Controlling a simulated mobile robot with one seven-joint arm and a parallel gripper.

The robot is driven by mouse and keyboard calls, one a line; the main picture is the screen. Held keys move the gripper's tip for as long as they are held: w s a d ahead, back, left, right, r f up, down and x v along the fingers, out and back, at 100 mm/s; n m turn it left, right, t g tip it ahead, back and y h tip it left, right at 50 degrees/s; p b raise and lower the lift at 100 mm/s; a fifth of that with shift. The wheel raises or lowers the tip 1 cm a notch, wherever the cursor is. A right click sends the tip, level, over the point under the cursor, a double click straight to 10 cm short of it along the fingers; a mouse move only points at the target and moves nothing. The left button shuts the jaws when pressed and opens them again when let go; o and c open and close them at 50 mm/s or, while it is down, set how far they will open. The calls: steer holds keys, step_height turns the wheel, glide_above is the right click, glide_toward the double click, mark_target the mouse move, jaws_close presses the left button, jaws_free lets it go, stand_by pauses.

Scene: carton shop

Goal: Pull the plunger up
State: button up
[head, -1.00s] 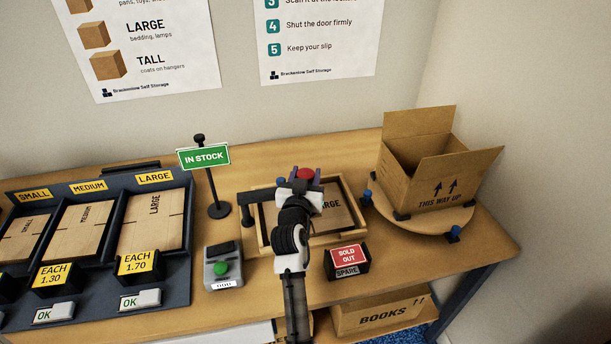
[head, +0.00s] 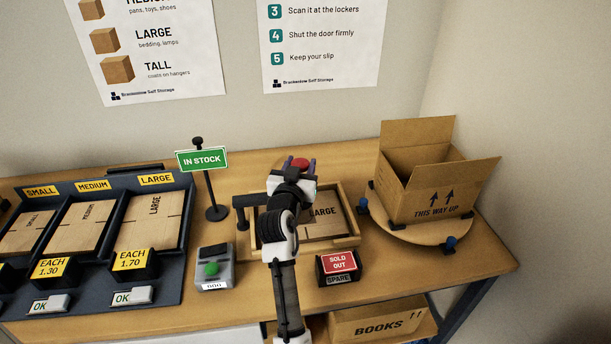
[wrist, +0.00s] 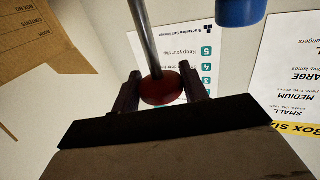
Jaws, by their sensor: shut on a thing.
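The plunger shows as a red knob (head: 300,163) at the top of my gripper in the head view. In the wrist view the red knob (wrist: 160,90) sits between the two fingers, on a thin metal rod (wrist: 146,38). My gripper (head: 299,168) is shut on the knob, above the back edge of the wooden tray (head: 352,240). In the wrist view my gripper (wrist: 160,84) has one finger on each side of the knob. My gripper and arm hide the plunger's lower part in the head view.
An open carton (head: 431,192) stands on a round turntable (head: 400,234) at the right. A green IN STOCK sign (head: 201,159) stands left of my arm. A SOLD OUT block (head: 339,263) and a box with a green button (head: 213,270) stand in front. The back-left tabletop has free room.

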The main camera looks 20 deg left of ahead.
steer(key=shift+r, duration=0.4)
steer(key=o, duration=1.1)
steer(key=shift+f, duration=0.15)
steer(key=shift+s, duration=0.25)
steer(key=b+v, duration=0.4)
steer(key=v, duration=0.9)
steer(key=shift+s, duration=0.2)
